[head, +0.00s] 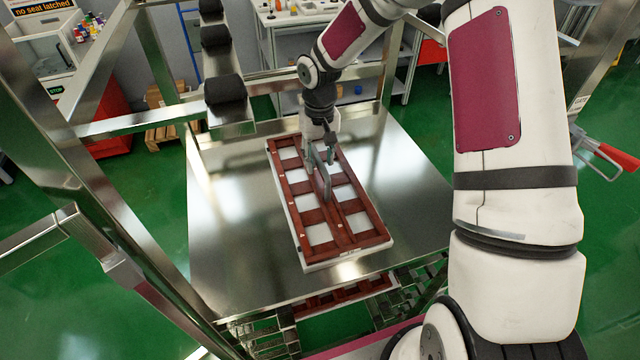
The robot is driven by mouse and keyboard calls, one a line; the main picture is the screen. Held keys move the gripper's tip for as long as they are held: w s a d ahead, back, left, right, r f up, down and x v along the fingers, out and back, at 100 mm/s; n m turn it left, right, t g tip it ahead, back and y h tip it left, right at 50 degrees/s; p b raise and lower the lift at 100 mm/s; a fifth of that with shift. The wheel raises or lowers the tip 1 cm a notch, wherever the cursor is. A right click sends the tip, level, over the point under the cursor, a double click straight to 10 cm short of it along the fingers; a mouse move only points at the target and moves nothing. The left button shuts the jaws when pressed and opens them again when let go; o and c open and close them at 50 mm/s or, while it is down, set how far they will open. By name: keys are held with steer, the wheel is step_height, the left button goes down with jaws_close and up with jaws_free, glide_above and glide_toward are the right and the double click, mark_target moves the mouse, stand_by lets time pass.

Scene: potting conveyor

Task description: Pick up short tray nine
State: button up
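A long tray (353,237) with a reddish-brown grid frame, white cells and a pale lower edge lies flat on the steel table. It runs lengthwise from the back toward the front. A small label on its near end is too small to read, so I cannot confirm its number. My gripper (328,178) points down over the tray's middle, by the long central bar. Its fingers show on either side of a narrow space, and their tips reach down to about the bar. I cannot tell whether they touch or grip it. The gripper hides part of the far cells.
The steel table (235,240) is bare around the tray. A metal frame with black rollers (224,90) stands at the back left. Another reddish-brown tray (342,298) shows below the table's front edge. Posts flank the left side.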

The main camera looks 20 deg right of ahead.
steer(key=shift+f, duration=0.55)
steer(key=shift+f, duration=0.25)
stand_by(0.4)
jaws_close()
